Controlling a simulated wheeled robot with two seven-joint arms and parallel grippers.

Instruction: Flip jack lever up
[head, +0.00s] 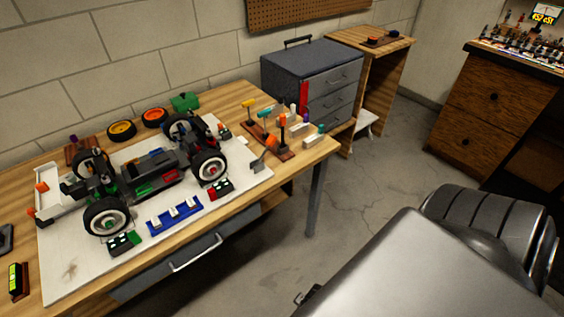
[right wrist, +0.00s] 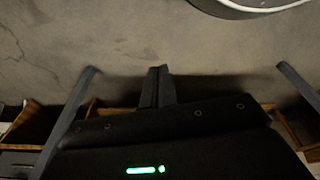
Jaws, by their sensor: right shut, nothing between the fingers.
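The RC car (head: 150,180), with black tires and white wheel hubs, stands on a white board (head: 75,270) on the wooden workbench. I cannot clearly pick out a jack or its lever; the area under the car is dark and partly hidden by the wheels and chassis. My right gripper (right wrist: 157,86) is shut and empty in the right wrist view, with its fingers together over the grey floor, away from the car. My left gripper is not in view.
A blue holder (head: 175,215) lies in front of the car. A tool rack (head: 268,140) with colored handles stands at the bench's right end. A grey drawer cabinet (head: 315,75) is behind. My silver arm fills the lower right.

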